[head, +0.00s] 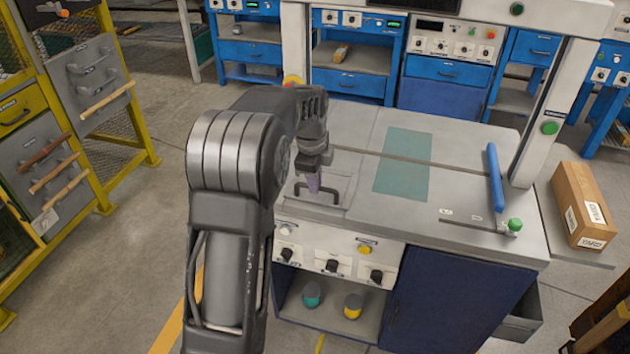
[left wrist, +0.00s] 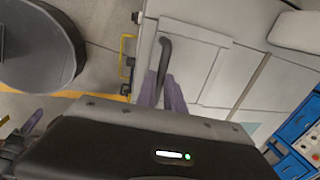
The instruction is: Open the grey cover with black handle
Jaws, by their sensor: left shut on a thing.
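The grey cover (head: 310,212) lies in the left front of the machine's grey top, and it also shows in the left wrist view (left wrist: 209,68). Its black handle (head: 330,196) stands up from it as a bar, and it shows in the left wrist view (left wrist: 165,50). My left gripper (head: 313,184) reaches down to the handle from above. Its purple fingers (left wrist: 163,92) are shut on the handle's near part. The cover looks flat with the top. My right gripper (left wrist: 32,119) shows only in part at the left wrist view's lower left edge.
A teal mat (head: 402,165) lies on the machine top. Knobs (head: 333,266) line the front panel. A cardboard box (head: 583,205) sits on a side shelf. A yellow rack (head: 75,110) stands at left, with open floor between.

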